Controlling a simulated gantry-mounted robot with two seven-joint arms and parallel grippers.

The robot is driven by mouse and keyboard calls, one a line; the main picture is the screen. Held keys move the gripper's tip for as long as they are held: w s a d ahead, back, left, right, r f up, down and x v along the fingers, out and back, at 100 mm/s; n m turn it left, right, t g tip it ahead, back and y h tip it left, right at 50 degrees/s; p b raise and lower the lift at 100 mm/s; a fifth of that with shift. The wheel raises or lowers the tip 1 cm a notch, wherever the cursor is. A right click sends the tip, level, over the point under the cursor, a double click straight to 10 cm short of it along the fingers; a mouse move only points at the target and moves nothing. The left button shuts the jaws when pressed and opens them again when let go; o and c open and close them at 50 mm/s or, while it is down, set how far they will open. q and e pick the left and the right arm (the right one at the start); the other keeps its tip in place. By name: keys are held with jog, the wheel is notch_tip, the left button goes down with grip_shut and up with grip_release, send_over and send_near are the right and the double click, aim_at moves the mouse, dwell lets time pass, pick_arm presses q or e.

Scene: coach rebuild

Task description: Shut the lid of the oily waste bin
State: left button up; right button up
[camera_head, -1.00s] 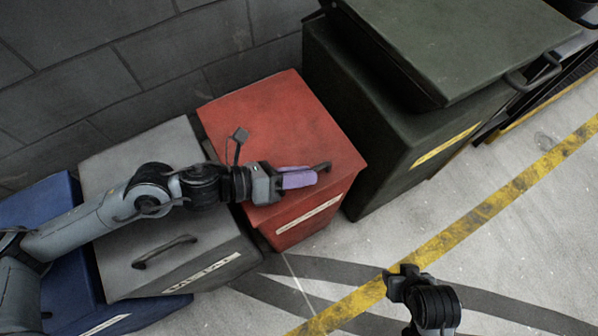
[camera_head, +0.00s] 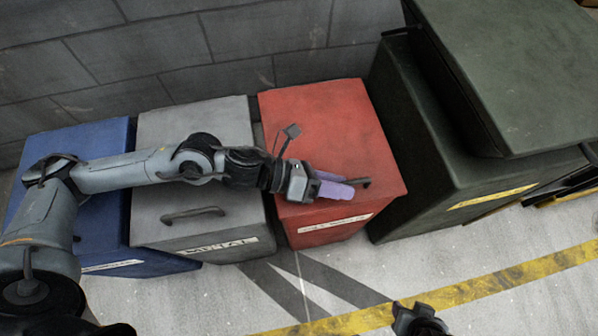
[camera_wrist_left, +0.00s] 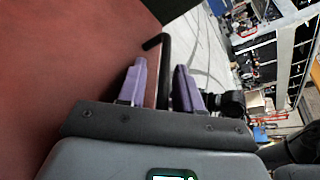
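The red bin (camera_head: 322,132) stands between the grey and dark green bins in the head view. Its lid looks level and down on the body. Its white front label is too small to read, so I cannot confirm it is the oily waste bin. My left gripper (camera_head: 340,188) is at the front of the red lid, by its dark handle (camera_head: 362,182). In the left wrist view its purple fingers (camera_wrist_left: 162,88) are apart, with the handle (camera_wrist_left: 164,60) showing between and beyond them. My right gripper (camera_head: 418,318) is partly cut off at the bottom edge.
A grey bin (camera_head: 225,222) labelled METAL and a blue bin (camera_head: 100,225) stand left. The dark green bin (camera_head: 425,205) stands right, its big lid (camera_head: 530,70) sitting askew above the body. A block wall (camera_head: 150,55) is behind. Floor in front is clear, with a yellow line (camera_head: 470,292).

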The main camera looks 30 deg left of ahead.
pick_arm(q)
jog(key=p+v, duration=0.3)
jog(key=v, duration=0.5)
jog(key=shift+s+a+r, duration=0.1)
jog(key=shift+s+a, duration=0.05)
jog(key=shift+a, duration=0.1)
jog(key=shift+s+a+r+p, duration=0.2)
jog(key=shift+a+p, duration=0.1)
jog(key=shift+a, duration=0.15)
jog(key=shift+s+a+r, duration=0.1)
jog(key=shift+s+a, duration=0.1)
jog(key=shift+a, duration=0.25)
jog(key=shift+d, duration=0.1)
